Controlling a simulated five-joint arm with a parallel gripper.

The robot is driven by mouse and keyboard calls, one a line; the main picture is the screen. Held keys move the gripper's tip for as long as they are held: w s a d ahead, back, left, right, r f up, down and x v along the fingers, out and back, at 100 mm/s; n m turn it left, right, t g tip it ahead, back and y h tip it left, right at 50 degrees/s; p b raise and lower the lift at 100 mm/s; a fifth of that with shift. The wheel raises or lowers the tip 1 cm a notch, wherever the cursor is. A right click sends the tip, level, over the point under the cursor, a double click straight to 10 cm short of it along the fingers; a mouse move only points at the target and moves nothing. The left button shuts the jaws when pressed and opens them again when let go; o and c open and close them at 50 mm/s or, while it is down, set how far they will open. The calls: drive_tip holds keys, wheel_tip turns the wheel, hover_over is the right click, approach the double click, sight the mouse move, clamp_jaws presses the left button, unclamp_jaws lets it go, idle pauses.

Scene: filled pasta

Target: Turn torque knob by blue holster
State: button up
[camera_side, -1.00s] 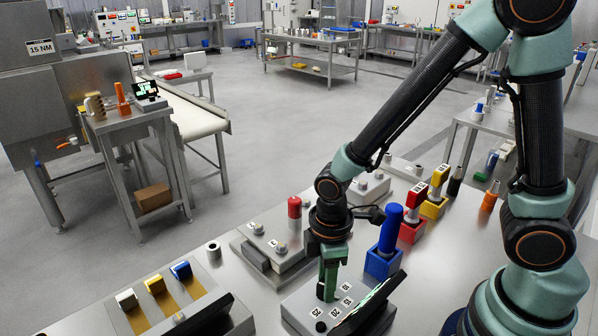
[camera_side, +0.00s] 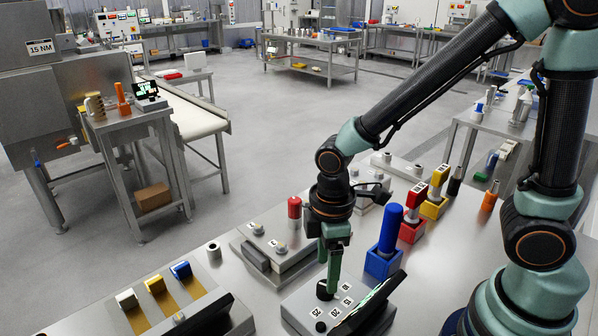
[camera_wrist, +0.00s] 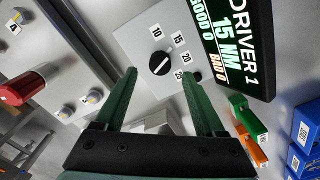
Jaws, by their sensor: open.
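The black torque knob (camera_side: 324,291) sits on a grey panel with number labels, left of the blue holster (camera_side: 381,264), which holds an upright blue driver. In the wrist view the knob (camera_wrist: 160,63) has a white pointer line that appears to face the 15 label; labels 10, 15 and 20 stand around it. The screen (camera_wrist: 238,45) beside it reads DRIVER 1, 15 NM, GOOD 0, BAD 0. My gripper (camera_side: 330,270) points down above the knob. In the wrist view its green fingers (camera_wrist: 158,74) are spread, one on each side of the knob, apparently clear of it.
The tilted screen (camera_side: 370,305) stands close on the right of the knob. Red (camera_side: 411,231) and yellow (camera_side: 433,208) holsters stand behind the blue one. A fixture with a red-capped post (camera_side: 294,208) lies behind left. A tray with coloured clips (camera_side: 155,285) is at front left.

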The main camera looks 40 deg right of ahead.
wheel_tip(320, 180, up, 8)
idle(0.5)
drive_tip(key=d+r+m+t, duration=0.5)
drive_tip(key=d+r+m, duration=0.3)
drive_tip(key=d+m, duration=0.3)
drive_tip(key=shift+w+t, duration=0.25)
drive_tip(key=shift+t, duration=0.05)
